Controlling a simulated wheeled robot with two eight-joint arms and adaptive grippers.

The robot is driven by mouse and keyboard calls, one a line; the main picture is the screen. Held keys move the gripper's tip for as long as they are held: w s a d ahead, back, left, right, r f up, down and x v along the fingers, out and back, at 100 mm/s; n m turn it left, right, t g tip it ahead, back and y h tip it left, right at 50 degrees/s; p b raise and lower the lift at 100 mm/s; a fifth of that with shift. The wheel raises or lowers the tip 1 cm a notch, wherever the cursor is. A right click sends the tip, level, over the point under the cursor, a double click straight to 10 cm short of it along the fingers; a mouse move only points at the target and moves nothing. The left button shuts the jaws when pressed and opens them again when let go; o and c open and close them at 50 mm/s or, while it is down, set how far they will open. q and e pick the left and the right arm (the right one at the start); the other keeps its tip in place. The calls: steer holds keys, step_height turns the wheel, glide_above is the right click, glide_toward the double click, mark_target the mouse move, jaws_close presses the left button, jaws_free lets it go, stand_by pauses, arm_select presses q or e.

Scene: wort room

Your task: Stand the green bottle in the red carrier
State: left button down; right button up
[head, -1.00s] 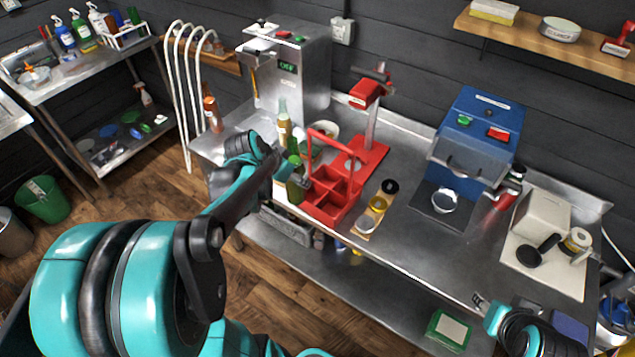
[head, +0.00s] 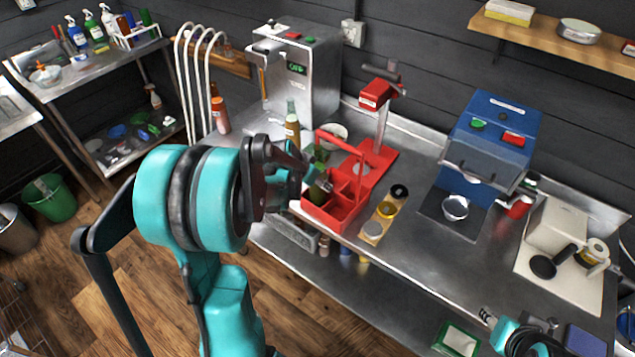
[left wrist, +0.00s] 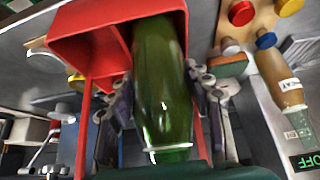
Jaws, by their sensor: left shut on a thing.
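The green bottle (head: 318,192) is between the fingers of my left gripper (head: 318,186), which is shut on it. It is at the left side of the red carrier (head: 345,212), which has an upright handle and open compartments. In the left wrist view the green bottle (left wrist: 160,85) fills the middle between the two fingers (left wrist: 160,100), and its far end reaches into the red carrier (left wrist: 90,22). How deep it sits is hidden. My right gripper (head: 487,314) is low at the right, by the table's front edge; its jaws are too small to read.
A brown bottle (head: 292,126) and a white bowl (head: 334,134) stand behind the carrier. A red stand (head: 376,158) is behind it at the right. A blue machine (head: 485,145) stands farther right.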

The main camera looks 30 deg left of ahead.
arm_select(q)
steer(key=shift+f+b, duration=0.6)
steer(key=c, duration=0.7)
jaws_free()
